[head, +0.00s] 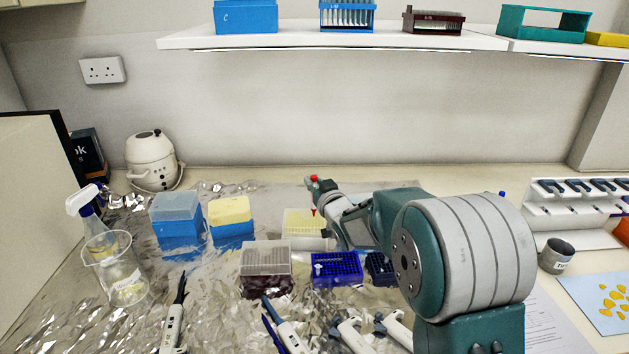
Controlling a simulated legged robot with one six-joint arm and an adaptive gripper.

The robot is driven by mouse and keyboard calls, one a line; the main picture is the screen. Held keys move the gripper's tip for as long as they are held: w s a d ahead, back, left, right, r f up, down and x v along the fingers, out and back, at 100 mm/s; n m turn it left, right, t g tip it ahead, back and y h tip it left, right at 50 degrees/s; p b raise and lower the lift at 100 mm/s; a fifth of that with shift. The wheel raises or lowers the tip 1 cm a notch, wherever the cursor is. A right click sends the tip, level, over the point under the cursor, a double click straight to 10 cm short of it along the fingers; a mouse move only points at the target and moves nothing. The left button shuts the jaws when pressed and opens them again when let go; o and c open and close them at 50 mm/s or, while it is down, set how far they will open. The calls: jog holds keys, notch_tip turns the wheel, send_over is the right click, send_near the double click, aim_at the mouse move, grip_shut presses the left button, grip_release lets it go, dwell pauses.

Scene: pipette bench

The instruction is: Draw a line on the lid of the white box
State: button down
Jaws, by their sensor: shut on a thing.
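The white box (293,229) sits near the middle of the bench, with a pale yellowish top. My gripper (318,187) is above the right part of this box, shut on a slim red marker (314,211). The marker is roughly upright, with a red end above the fingers and a red tip below, in front of the box's top. I cannot tell whether the tip touches the lid. My gripper and arm hide the box's right side, and no line can be made out on the visible part of the lid.
A clear-lidded dark rack (266,285) and a blue rack (336,270) stand in front of the box. Blue boxes with a clear lid (178,225) and a yellow lid (231,222) stand left. Several pipettes (173,325) lie in front. A shelf (330,38) hangs above.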

jog(key=shift+d+f, duration=0.1)
dwell(0.3)
jog(key=shift+d+f, duration=0.1)
jog(key=shift+f, duration=0.2)
jog(key=shift+f, duration=0.2)
dwell(1.1)
jog(key=shift+d, duration=0.8)
dwell(1.6)
jog(key=shift+s, duration=0.2)
dwell(0.5)
jog(key=shift+a+f, duration=0.1)
jog(key=shift+a, duration=0.7)
dwell(1.6)
dwell(0.5)
